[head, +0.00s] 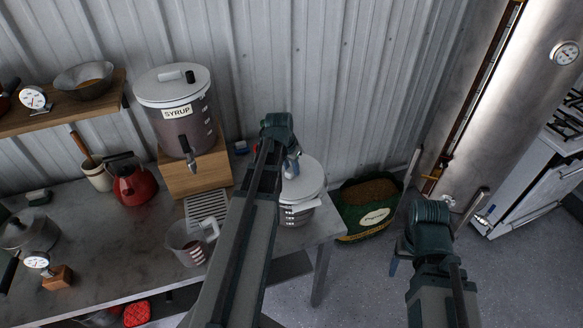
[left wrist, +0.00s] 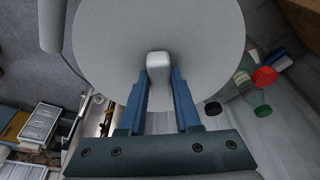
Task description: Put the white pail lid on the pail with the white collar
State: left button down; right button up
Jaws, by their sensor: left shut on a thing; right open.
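The white pail lid (head: 308,176) is a round pale disc with a block-shaped knob. In the left wrist view the lid (left wrist: 205,35) fills the upper middle, and its knob (left wrist: 158,66) sits between the two blue fingers. My left gripper (head: 292,165) is shut on that knob from above. The pail with the white collar (head: 297,214) stands under the lid near the table's right end, partly hidden by my left arm. I cannot tell whether the lid rests on the collar or is slightly above it. My right gripper (head: 400,255) is open, pointing down right of the table, largely hidden behind its wrist.
A syrup dispenser (head: 178,115) stands on a wooden block (head: 195,177) left of the pail. A measuring jug (head: 188,243) and a red kettle (head: 135,185) are further left. A dark green sack (head: 365,220) stands on the floor right of the table.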

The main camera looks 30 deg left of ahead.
pick_arm(q)
jog(key=shift+f, duration=0.15)
dwell(0.5)
jog(key=shift+c, duration=1.1)
grip_release()
jog(key=shift+p+v, duration=3.3)
jog(key=shift+v, duration=0.25)
